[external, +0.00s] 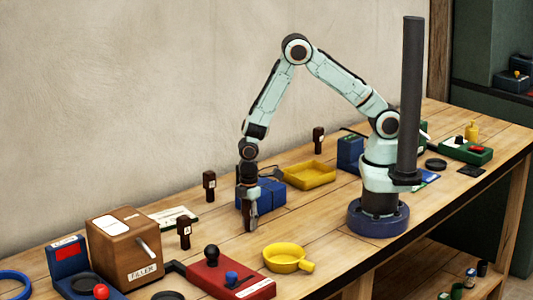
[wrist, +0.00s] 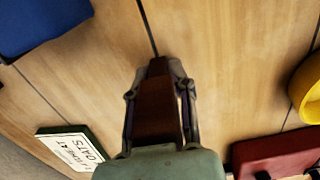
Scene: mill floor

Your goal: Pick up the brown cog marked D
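My gripper (external: 251,222) points down above the middle of the table, in front of a blue box. In the wrist view my gripper (wrist: 158,85) has a dark brown piece (wrist: 155,112) between its fingers, which looks like a brown cog with its marking hidden. Three other brown cogs with small pale marks stand upright on the table: one (external: 209,186) left of my gripper, one (external: 184,232) nearer the wooden filler box, and one (external: 319,140) behind the yellow tray. Their letters are too small to read surely, so I cannot tell which is D.
The blue box (external: 262,193) stands close behind my gripper. A yellow tray (external: 308,175) is behind right, a yellow pan (external: 283,258) in front. A red panel with knobs (external: 228,279) and the wooden filler box (external: 124,248) are at left. An oats card (wrist: 72,147) lies nearby.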

